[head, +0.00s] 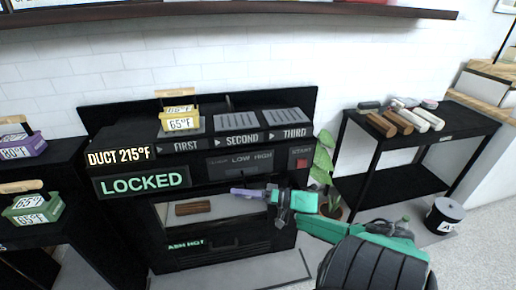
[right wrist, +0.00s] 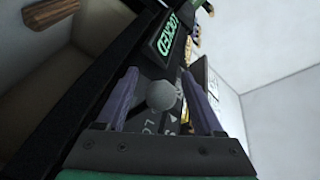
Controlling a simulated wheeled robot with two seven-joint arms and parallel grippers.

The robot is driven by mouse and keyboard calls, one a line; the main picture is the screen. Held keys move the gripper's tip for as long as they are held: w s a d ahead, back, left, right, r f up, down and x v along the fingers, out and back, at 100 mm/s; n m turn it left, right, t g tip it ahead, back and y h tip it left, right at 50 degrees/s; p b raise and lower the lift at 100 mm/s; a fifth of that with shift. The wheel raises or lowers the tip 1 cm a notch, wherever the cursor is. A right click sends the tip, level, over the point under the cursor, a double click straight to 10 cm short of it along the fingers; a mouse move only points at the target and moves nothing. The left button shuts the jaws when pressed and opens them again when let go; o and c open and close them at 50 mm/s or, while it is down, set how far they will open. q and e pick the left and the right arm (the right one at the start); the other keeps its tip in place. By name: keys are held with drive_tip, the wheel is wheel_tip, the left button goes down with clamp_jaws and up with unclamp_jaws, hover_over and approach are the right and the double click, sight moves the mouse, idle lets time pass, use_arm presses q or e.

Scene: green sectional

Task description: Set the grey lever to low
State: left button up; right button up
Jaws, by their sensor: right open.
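The black machine (head: 225,243) has a panel marked LOW HIGH (head: 252,160) on its front. My right gripper (head: 236,191) is in front of the machine, a little below that panel, with its purple fingers pointing left. In the right wrist view my right gripper (right wrist: 160,74) is open. A round grey knob, seemingly the end of the grey lever (right wrist: 161,95), shows between its fingers, with a gap on each side. The lever is not clear in the head view, so I cannot tell its setting. My left gripper is not in view.
The machine shows a LOCKED sign (head: 144,182) and a DUCT 215°F sign (head: 118,157). A yellow basket (head: 180,121) stands on its top. A brown block (head: 193,208) lies in the opening below. A black side table (head: 440,140) stands at the right, a plant (head: 322,160) between.

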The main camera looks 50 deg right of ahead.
drive_tip(key=v, duration=1.3)
drive_tip(key=shift+s+p, duration=0.2)
drive_tip(key=shift+p, duration=0.2)
